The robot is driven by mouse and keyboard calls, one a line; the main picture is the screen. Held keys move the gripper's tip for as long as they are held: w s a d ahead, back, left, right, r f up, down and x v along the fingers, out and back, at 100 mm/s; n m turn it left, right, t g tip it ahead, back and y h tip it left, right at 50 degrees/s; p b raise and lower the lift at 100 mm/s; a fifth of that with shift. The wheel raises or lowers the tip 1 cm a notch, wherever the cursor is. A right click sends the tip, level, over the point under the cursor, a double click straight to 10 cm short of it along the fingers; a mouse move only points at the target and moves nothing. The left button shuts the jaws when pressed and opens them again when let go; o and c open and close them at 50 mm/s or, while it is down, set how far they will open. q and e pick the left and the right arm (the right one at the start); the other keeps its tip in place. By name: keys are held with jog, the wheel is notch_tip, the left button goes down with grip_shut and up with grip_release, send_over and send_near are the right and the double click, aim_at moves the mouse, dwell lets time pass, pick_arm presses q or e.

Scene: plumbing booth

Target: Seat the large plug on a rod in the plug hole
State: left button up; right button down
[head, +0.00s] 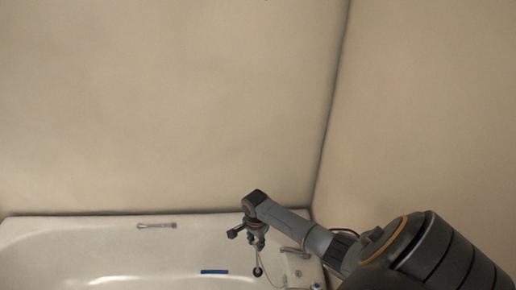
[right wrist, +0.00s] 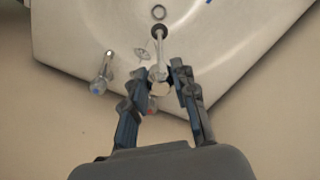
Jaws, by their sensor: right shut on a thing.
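My right gripper (head: 257,243) hangs over the bathtub at its right end, pointing down. It is shut on the rod (right wrist: 159,58) of the large plug, and its fingers (right wrist: 158,76) lie on either side of the rod's pale top. The dark round plug (right wrist: 158,31) is at the rod's lower end; it also shows below the gripper in the head view (head: 258,272). In the right wrist view a dark-rimmed ring, which looks like the plug hole (right wrist: 158,12), lies just beyond the plug. The gap in height between them cannot be judged. My left gripper is not in view.
The white bathtub (head: 60,234) stands against the walls. A tap with a blue mark (right wrist: 102,78) and a red-marked one (right wrist: 151,106) are near my fingers. A blue strip (head: 214,271) lies in the tub, and a grab handle (head: 156,225) is on the back rim.

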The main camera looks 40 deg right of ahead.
jog(key=shift+s+d+f, duration=0.1)
jog(key=shift+s+f, duration=0.15)
jog(key=shift+s, duration=0.05)
jog(key=shift+f+b, duration=0.25)
jog(key=shift+b, duration=0.05)
notch_tip(320, 180, down, 16)
jog(key=b, duration=1.7)
jog(key=shift+b, duration=0.4)
pick_arm(q)
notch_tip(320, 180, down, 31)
jog(key=b, duration=1.2)
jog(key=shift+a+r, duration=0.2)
pick_arm(e)
notch_tip(320, 180, down, 18)
jog(key=shift+f, duration=0.2)
